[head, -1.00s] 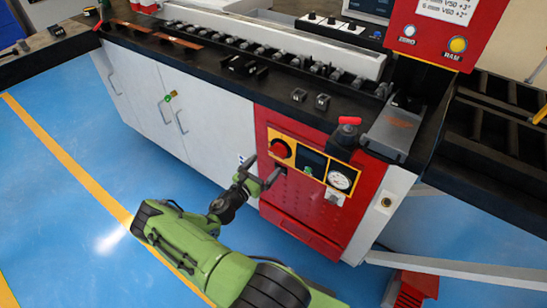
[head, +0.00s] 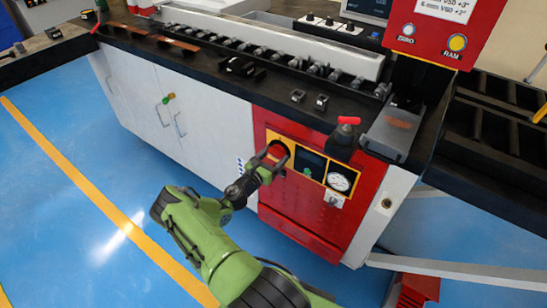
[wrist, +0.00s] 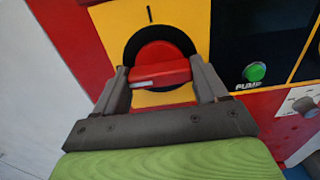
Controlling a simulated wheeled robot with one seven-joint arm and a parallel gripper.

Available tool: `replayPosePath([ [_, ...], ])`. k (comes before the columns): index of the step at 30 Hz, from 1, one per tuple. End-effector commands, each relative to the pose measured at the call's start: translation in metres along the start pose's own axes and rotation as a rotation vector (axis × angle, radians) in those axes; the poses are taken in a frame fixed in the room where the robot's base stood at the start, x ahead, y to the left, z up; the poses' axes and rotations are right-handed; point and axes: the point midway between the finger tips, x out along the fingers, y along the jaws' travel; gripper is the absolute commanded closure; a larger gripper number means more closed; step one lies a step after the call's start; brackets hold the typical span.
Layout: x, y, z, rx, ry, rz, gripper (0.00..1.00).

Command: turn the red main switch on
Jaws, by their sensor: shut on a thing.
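The red main switch (wrist: 160,72) is a rotary knob with a raised grip bar on a black round base, set in a yellow plate. Its bar lies roughly level, slightly tilted, and a black tick mark (wrist: 149,14) stands above it. My gripper (wrist: 161,82) is shut on the bar, one finger at each end. In the head view my gripper (head: 269,163) is at the front of the red panel and hides much of the switch (head: 278,150).
Right of the switch are a green pump button (wrist: 254,72), a small dark display (head: 311,155) and a round gauge (head: 340,181). The blue floor in front is clear.

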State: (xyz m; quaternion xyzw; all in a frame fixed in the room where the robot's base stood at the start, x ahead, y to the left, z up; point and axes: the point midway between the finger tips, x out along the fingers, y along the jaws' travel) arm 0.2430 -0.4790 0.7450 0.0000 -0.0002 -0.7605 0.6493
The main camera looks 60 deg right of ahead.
Motion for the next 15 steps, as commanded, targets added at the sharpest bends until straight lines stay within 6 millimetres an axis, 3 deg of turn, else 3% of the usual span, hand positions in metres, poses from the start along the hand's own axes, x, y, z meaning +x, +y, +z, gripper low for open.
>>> replayPosePath([
  [8,-0.0002,0.0003,-0.0004,0.025,0.0,0.001,0.58],
  [15,-0.0003,0.0001,-0.0013,0.146,0.0,0.001,0.58],
])
